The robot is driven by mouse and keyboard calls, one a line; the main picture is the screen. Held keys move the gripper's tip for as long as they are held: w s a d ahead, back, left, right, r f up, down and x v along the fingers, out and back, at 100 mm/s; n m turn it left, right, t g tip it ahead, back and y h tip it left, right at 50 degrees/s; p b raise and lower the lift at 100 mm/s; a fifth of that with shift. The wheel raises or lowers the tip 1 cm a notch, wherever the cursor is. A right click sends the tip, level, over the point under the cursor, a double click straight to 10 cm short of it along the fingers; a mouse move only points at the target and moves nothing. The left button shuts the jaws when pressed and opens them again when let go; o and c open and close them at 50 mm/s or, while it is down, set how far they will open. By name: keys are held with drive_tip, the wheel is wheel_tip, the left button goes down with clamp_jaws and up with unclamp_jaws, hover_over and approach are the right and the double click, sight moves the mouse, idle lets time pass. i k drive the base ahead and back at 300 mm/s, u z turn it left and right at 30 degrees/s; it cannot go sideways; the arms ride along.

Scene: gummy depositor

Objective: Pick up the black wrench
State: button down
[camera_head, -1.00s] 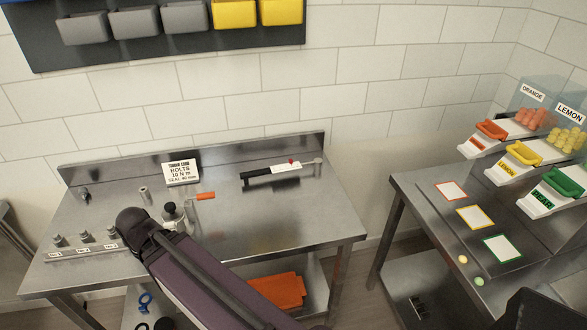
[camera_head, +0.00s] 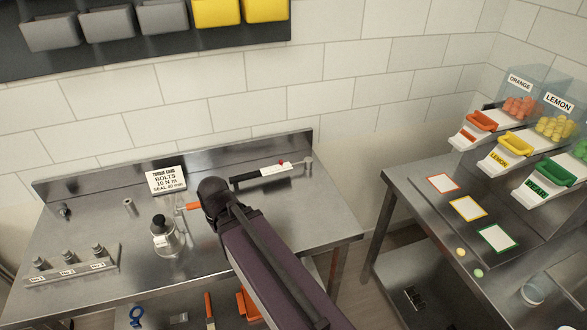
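The black wrench (camera_head: 246,180) lies on the steel workbench (camera_head: 110,220), near its back edge. It has a black handle at the left, a white label with a red spot in the middle, and a grey head at the right. All of it seems visible. My arm rises from the bottom of the picture, and its dark upper end stands in front of the bench, just left of and below the wrench's handle in the picture. My gripper is not in view, so its opening and contents cannot be seen.
A bolts sign (camera_head: 168,180), a glass bottle with a black cap (camera_head: 165,240), an orange-handled tool (camera_head: 188,207) and a bolt rack (camera_head: 72,264) stand on the bench. A side table (camera_head: 420,215) with candy dispensers is at right. Bins hang above.

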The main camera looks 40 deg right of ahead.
sight(308, 160)
drive_tip(key=z, duration=0.75)
drive_tip(key=k, duration=0.95)
drive_tip(key=u, duration=0.05)
drive_tip(key=i, duration=0.75)
